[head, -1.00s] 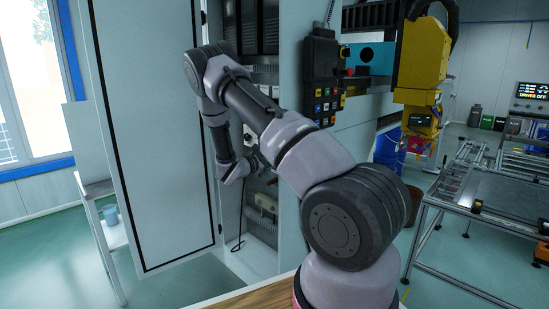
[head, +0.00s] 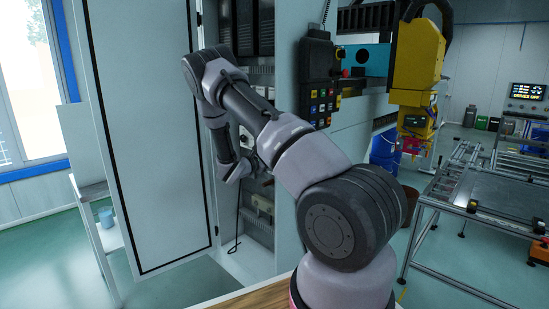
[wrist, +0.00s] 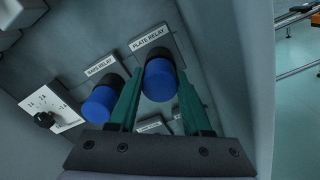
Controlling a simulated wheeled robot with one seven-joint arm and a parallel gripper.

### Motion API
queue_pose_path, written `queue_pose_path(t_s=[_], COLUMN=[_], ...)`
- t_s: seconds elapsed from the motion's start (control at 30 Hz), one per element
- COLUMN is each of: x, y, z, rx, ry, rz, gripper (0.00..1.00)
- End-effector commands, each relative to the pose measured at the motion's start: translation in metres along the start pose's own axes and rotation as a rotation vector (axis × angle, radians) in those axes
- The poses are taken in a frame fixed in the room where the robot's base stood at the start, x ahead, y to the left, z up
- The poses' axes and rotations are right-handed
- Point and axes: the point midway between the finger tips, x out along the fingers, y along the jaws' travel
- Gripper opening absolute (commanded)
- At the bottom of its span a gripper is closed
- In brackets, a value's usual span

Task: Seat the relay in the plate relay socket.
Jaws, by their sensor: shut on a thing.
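The relay (wrist: 160,82), a blue cylinder with a dark base, stands below the label reading PLATE RELAY (wrist: 150,37) in the wrist view. My gripper (wrist: 160,75) has its two green fingers on either side of the relay and is shut on it. The relay's dark end is at the panel and covers the plate relay socket; I cannot tell whether it is fully in. In the head view my wrist (head: 237,170) reaches into the open cabinet, and the relay cannot be made out there.
A second blue relay (wrist: 98,102) sits close to the left under its own label. A white dial plate with a black knob (wrist: 45,119) is farther left. The cabinet side wall (wrist: 235,70) rises close on the right. The open cabinet door (head: 150,140) stands left of my arm.

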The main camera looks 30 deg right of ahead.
Motion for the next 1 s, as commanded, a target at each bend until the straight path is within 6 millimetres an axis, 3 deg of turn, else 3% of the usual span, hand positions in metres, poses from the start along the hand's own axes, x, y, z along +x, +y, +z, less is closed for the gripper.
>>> queue_pose_path(t_s=[0.3,0.33,0.4,0.77,1.0], x=[0.008,0.007,0.007,0.003,-0.035], y=[0.0,0.0,0.0,0.0,0.001], z=[0.0,0.0,0.0,0.0,-0.001], rx=[0.0,0.0,0.0,0.0,-0.001], ry=[-0.001,0.0,0.0,0.001,0.004], rz=[0.0,0.0,0.0,0.0,0.004], gripper=[0.0,0.6,0.84,0.84,0.84])
